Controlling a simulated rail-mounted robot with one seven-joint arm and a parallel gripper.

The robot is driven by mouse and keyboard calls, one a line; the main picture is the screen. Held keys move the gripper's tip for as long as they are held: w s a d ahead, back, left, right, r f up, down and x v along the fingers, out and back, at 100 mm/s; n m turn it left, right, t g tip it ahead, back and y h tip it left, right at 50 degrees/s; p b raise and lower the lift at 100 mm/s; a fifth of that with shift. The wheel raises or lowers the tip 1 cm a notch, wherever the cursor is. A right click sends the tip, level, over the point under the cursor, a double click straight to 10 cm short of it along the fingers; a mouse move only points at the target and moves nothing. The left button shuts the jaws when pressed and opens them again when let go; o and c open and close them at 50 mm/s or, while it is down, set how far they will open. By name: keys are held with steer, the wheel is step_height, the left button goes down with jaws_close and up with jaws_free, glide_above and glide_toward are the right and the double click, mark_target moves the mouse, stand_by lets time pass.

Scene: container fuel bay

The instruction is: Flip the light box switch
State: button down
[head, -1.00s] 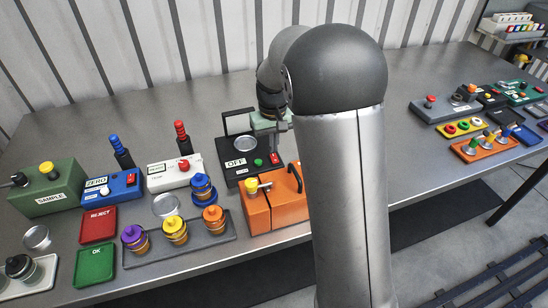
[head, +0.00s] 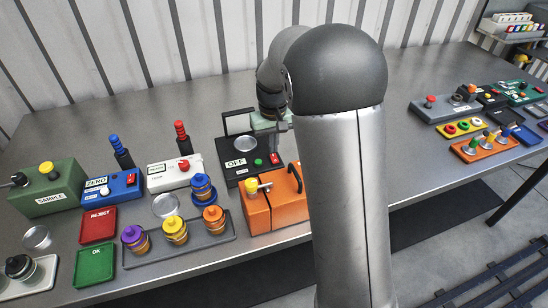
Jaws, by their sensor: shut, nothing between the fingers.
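A black box with a white OFF label (head: 236,163) stands on the metal bench left of my arm; I take it to be the light box. Its top carries a round pale disc, a small green button (head: 258,162) and a red switch (head: 275,158). Which way the switch is tipped is too small to tell. My gripper (head: 283,126) is shut and empty, just above and behind the right back part of this box. My own arm partly hides it, and I cannot tell whether it touches the box.
An orange box (head: 257,212) with a yellow knob and black handle stands directly in front. A white box (head: 172,177) with a red button and a grey tray (head: 190,248) of coloured jars lie to the left. Several devices sit far right, past bare bench (head: 405,160).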

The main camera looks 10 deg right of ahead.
mark_target(273, 155)
steer(key=shift+f+b, duration=0.65)
steer(key=shift+f, duration=0.3)
stand_by(0.7)
steer(key=shift+r, duration=0.15)
steer(key=shift+r+p, duration=2.55)
steer(key=shift+r, duration=0.9)
